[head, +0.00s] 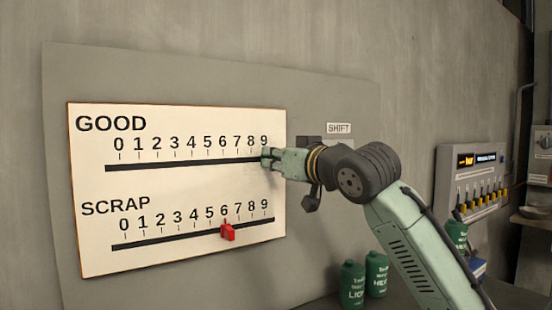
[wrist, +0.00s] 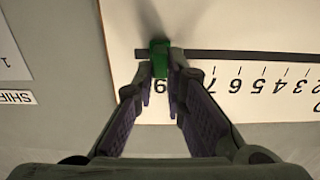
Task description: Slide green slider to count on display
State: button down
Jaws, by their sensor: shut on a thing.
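The white board (head: 180,180) on the wall has a GOOD scale with a dark slot (head: 180,163) marked 0 to 9. The green slider (wrist: 159,58) sits at the 9 end of this slot, seen upside down in the wrist view. My gripper (head: 268,158) is shut on the green slider; its fingertips hide most of it in the head view. My gripper also shows in the wrist view (wrist: 161,78), with a finger on each side of the slider. A display (head: 477,160) is on the panel at the right; its text is too small to read.
A red slider (head: 228,232) is near 6 on the SCRAP scale below. A SHIFT label (head: 339,128) is to the right of the board. Green containers (head: 353,285) stand at the lower right. The GOOD slot is clear left of my gripper.

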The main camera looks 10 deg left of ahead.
dwell(0.6)
jog(key=b, duration=0.2)
send_near(223, 158)
jog(key=x, duration=0.5)
jog(key=c, duration=1.6)
grip_release()
jog(key=shift+c, duration=0.2)
jog(key=shift+d, duration=0.1)
